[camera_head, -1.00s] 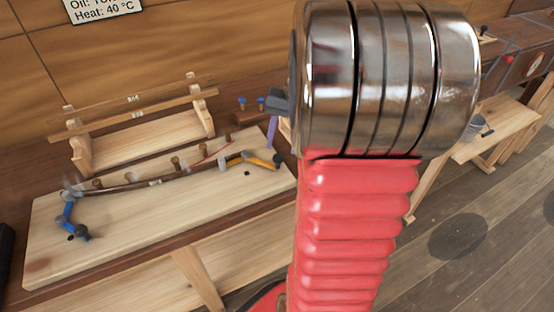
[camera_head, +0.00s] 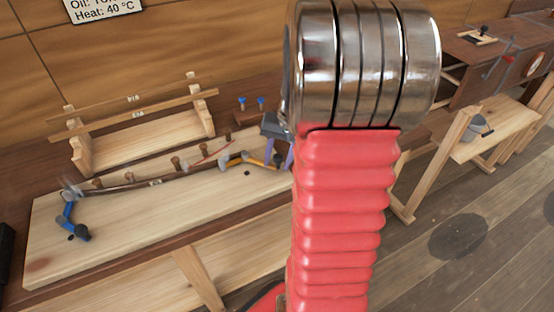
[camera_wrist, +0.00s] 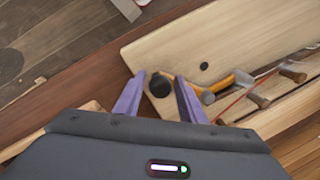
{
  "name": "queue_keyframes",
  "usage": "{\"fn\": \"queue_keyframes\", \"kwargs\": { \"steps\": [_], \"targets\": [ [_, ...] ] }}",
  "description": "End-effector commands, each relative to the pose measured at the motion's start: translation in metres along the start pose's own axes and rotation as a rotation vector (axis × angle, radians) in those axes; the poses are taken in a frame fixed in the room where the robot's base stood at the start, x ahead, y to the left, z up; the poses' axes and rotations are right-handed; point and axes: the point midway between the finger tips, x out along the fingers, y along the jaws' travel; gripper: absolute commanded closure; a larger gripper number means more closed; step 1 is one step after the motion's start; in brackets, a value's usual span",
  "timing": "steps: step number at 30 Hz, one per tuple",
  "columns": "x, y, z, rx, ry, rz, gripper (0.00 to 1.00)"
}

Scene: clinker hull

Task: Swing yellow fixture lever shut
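The yellow fixture lever (camera_head: 258,161) is at the right end of the pale board, beside a curved dark strip (camera_head: 150,183). In the wrist view its yellow arm (camera_wrist: 222,84) and grey end parts show, with a black knob (camera_wrist: 160,85) between my fingertips in the picture. My gripper (camera_head: 280,160) has two purple fingers and points down over the lever's knob end. It also shows in the wrist view (camera_wrist: 160,78), open with a gap around the knob. I cannot tell whether a finger touches it. My finger partly hides the knob in the head view.
A blue lever (camera_head: 67,215) is at the board's left end. Several wooden pegs stand along the strip. The pale board (camera_head: 140,235) lies on a brown bench, with a wooden rack (camera_head: 140,140) behind. Two blue-topped pins (camera_head: 250,104) stand behind the board. A bucket (camera_head: 476,128) is on the right.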

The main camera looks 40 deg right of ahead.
Motion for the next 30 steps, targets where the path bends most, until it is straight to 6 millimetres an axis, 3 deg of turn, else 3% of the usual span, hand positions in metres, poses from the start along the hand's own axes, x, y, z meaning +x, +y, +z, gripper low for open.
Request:
{"fn": "queue_keyframes", "kwargs": {
  "steps": [15, 30],
  "targets": [
    [-0.0005, -0.0003, -0.0003, 0.0, 0.001, -0.001, 1.0],
    [-0.0009, -0.0001, 0.0004, 0.014, 0.005, -0.001, 1.0]
  ]
}}
